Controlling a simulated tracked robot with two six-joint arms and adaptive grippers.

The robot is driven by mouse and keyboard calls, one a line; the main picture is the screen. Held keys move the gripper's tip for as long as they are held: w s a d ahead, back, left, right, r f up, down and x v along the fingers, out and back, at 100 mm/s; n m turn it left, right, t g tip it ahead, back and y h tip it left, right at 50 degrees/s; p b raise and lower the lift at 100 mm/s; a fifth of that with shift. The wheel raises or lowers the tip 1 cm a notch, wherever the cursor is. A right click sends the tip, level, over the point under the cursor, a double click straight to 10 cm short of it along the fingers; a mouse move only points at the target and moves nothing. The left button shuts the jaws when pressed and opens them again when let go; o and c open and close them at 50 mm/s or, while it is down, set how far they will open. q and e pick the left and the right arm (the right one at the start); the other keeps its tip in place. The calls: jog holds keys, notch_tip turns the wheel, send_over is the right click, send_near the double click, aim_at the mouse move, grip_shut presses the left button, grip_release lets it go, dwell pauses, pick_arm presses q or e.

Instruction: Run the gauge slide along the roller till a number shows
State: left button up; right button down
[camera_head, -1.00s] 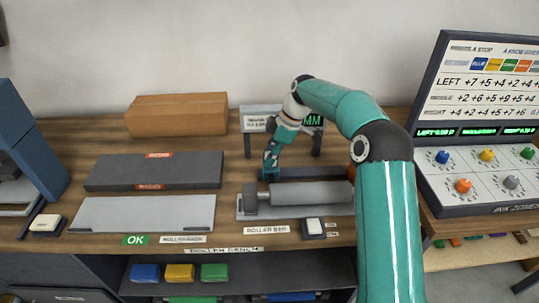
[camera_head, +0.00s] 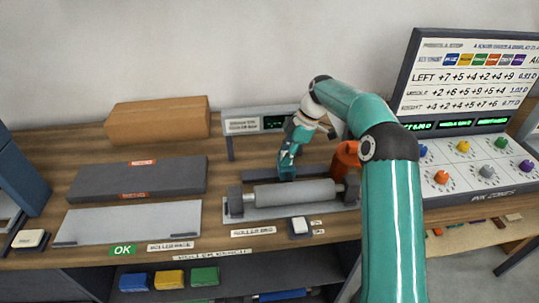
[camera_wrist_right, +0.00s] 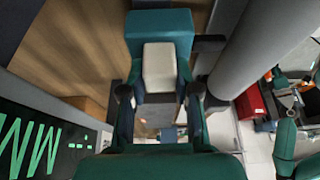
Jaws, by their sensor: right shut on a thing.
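The grey roller (camera_head: 295,194) lies across its bed on the bench. A dark rail (camera_head: 320,176) runs behind it. My right gripper (camera_head: 288,164) is behind the roller, left of its middle, pointing down. In the right wrist view, its fingers (camera_wrist_right: 159,92) are shut on the pale grip (camera_wrist_right: 158,66) of the teal gauge slide (camera_wrist_right: 160,24); the roller (camera_wrist_right: 255,45) runs close beside it. The gauge display (camera_head: 275,122) stands behind, partly hidden by my arm. In the wrist view the display (camera_wrist_right: 40,140) shows green MM and small green marks, with no readable number. My left gripper is out of view.
An orange-red part (camera_head: 346,158) stands by the roller's right end, partly behind my right arm. A small switch box (camera_head: 300,228) sits in front of the roller. Grey plates (camera_head: 130,222) lie to the left, and the ink console (camera_head: 470,165) is at right.

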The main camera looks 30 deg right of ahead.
jog(key=s+d, duration=0.1)
jog(key=d, duration=0.2)
jog(key=s+d+p, duration=0.1)
jog(key=s+d, duration=0.1)
jog(key=d, duration=0.1)
jog(key=s+d, duration=0.1)
jog(key=d, duration=0.3)
jog(key=shift+s+r+p, duration=0.2)
jog(key=shift+s+p, duration=0.1)
jog(key=shift+p, duration=0.05)
jog(key=c, duration=1.1)
grip_release()
jog(key=shift+o, duration=1.3)
jog(key=shift+f, duration=0.1)
jog(key=v, duration=0.7)
jog(key=shift+s, duration=0.1)
